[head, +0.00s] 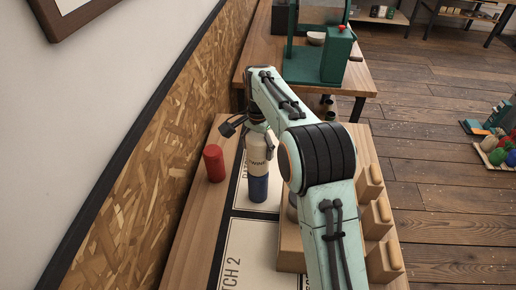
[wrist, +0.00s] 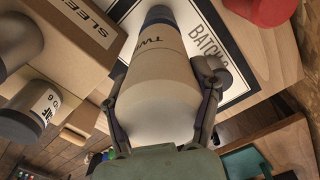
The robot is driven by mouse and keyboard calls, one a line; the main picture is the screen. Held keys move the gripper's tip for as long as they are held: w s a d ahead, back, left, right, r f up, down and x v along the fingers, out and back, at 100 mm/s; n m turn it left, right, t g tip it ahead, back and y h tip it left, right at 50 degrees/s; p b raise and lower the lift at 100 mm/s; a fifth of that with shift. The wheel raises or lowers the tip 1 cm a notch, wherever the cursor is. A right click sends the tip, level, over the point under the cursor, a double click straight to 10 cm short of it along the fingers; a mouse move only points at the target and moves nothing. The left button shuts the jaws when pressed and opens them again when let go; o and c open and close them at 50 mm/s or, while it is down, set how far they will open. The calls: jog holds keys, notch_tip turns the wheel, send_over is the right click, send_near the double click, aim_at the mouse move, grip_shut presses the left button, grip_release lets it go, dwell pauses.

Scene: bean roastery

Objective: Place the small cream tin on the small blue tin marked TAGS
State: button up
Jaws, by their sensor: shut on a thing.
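The cream tin (head: 257,158), with dark lettering beginning TW in the wrist view (wrist: 160,92), is upright between the fingers of my gripper (head: 258,146). The fingers also show on both sides of it in the wrist view (wrist: 164,96). The blue tin (head: 258,188) stands on a pale mat directly under the cream tin in the head view. A dark blue part of it (wrist: 159,14) shows past the cream tin's far end in the wrist view. The two look in line and touching; a thin gap cannot be ruled out. No TAGS lettering is readable.
A red tin (head: 214,163) stands left of the stack, near the wall. A box marked SLEE... (wrist: 88,30) with grey-topped tins (wrist: 32,112) is close on the other side. A BATCH 2 mat (head: 250,252) lies nearer. A green machine (head: 322,60) stands behind.

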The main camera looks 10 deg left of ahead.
jog(key=shift+f, duration=0.35)
jog(key=o, duration=1.2)
jog(key=shift+f, duration=0.15)
jog(key=shift+o, duration=0.2)
